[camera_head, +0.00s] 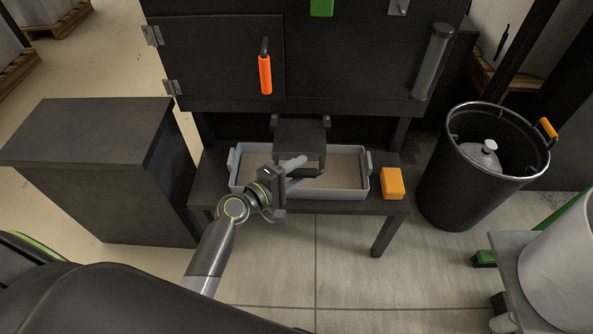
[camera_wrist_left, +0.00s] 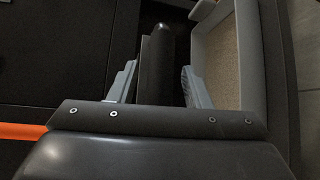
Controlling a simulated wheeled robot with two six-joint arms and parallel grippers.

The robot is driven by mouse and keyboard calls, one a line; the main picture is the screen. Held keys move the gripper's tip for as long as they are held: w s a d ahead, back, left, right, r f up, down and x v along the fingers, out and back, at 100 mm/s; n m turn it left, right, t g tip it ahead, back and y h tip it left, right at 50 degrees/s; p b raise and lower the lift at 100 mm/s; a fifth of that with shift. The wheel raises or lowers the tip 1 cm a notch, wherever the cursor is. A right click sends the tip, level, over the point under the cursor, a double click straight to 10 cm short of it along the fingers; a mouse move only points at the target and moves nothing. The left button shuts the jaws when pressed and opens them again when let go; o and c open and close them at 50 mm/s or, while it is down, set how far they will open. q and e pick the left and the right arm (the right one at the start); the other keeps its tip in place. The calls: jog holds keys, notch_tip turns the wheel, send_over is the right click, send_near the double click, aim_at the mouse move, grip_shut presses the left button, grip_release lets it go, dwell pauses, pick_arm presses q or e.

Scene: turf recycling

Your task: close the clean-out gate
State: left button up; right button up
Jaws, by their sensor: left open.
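The clean-out gate (camera_head: 300,138) is a dark flap under the black machine body, hanging between two side brackets over a grey tray. A black bar handle (camera_head: 310,173) shows at its lower edge. My left gripper (camera_head: 309,165) is open at this handle, over the tray. In the left wrist view a dark bar, seemingly the handle (camera_wrist_left: 158,58), stands between the two spread fingers of the gripper (camera_wrist_left: 160,72), with gaps visible beside it. Whether a finger touches the bar cannot be told. My right gripper is not in view.
The grey tray (camera_head: 240,180) of sandy material stands on a low dark table (camera_head: 205,185) with an orange block (camera_head: 391,184). A door with an orange handle (camera_head: 265,75) is above. A black bin (camera_head: 460,185) stands right, a dark cabinet (camera_head: 95,130) left.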

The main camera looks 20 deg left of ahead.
aim_at(300, 144)
pick_arm(q)
grip_shut()
jog(key=shift+w+a, duration=0.1)
jog(key=shift+w, duration=0.15)
jog(key=w+b, duration=0.1)
jog(key=w, duration=0.1)
jog(key=w+a, duration=0.1)
jog(key=w, duration=0.2)
jog(key=w+a+b, duration=0.1)
jog(key=w, duration=0.2)
jog(key=shift+w+a+b, duration=0.1)
jog(key=shift+a+b, duration=0.1)
jog(key=shift+b, duration=0.1)
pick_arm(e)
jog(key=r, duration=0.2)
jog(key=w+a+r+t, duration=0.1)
pick_arm(q)
grip_release()
